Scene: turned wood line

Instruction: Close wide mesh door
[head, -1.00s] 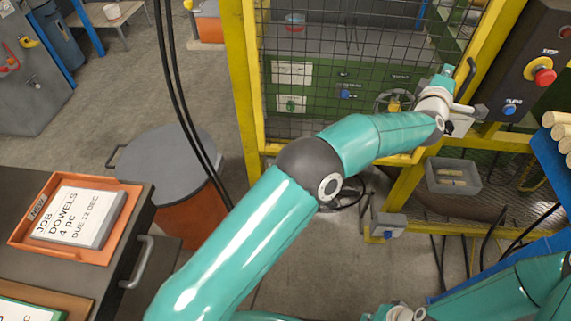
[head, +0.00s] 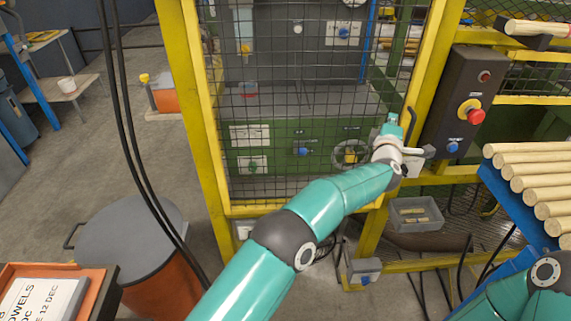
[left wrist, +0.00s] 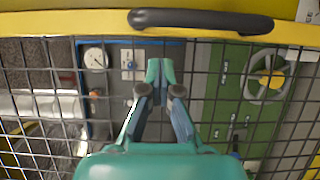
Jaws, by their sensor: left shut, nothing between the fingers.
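The wide mesh door (head: 300,208) has a yellow frame with dark wire mesh and stands in front of the green and grey machine. It looks nearly flush with its yellow surround; I cannot tell whether it is fully shut. Its black bar handle (head: 411,127) is at the right side and also shows at the top of the left wrist view (left wrist: 200,20). My left gripper (head: 391,126) is shut and empty, just left of the handle and in front of the mesh. In the left wrist view its fingertips (left wrist: 160,72) are together below the handle. My right gripper is out of view.
A black control box (head: 465,100) with a red stop button is right of the door. Wooden dowels (head: 530,170) lie on a blue rack at right. A grey-lidded bin (head: 130,240) and hanging black cables stand left. A grey tray (head: 416,213) sits below the handle.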

